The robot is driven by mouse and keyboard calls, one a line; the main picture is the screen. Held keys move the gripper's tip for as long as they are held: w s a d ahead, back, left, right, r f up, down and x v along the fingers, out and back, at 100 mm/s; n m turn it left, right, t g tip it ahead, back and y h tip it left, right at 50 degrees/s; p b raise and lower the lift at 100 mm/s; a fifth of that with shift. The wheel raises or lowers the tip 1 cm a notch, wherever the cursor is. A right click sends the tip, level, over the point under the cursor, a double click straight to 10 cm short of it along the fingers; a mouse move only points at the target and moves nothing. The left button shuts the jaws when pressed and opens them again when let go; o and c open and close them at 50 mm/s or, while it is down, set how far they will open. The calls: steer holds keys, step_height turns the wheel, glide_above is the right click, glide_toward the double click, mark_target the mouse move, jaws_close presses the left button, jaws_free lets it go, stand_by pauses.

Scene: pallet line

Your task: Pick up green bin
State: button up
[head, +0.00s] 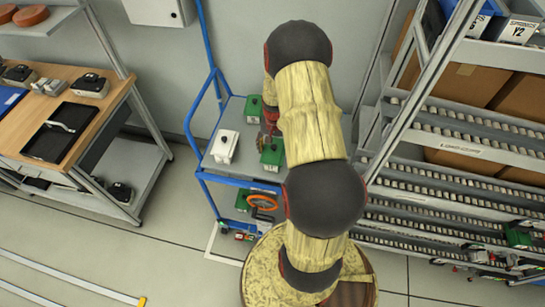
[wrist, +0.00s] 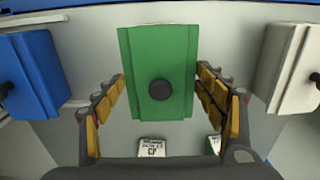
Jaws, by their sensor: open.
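In the wrist view a green bin (wrist: 158,50) with a round black knob on its face lies between the two fingers of my gripper (wrist: 160,78). The fingers are spread, with a visible gap on each side of the bin. In the head view two green bins show on the blue-framed cart, one at the back (head: 254,108) and one nearer (head: 271,152), partly covered by my arm. I cannot tell which of them is the one in the wrist view.
A white bin (head: 224,146) stands on the cart's grey shelf (head: 211,165). In the wrist view a blue bin (wrist: 30,75) is at the left and a white one (wrist: 288,68) at the right. A wooden workbench (head: 95,115) stands left, a roller rack (head: 470,125) right.

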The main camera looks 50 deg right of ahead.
step_height(320, 180, down, 2)
steer(key=shift+b, duration=0.3)
steer(key=shift+r, duration=0.15)
steer(key=shift+c, duration=0.4)
steer(key=c, duration=0.7)
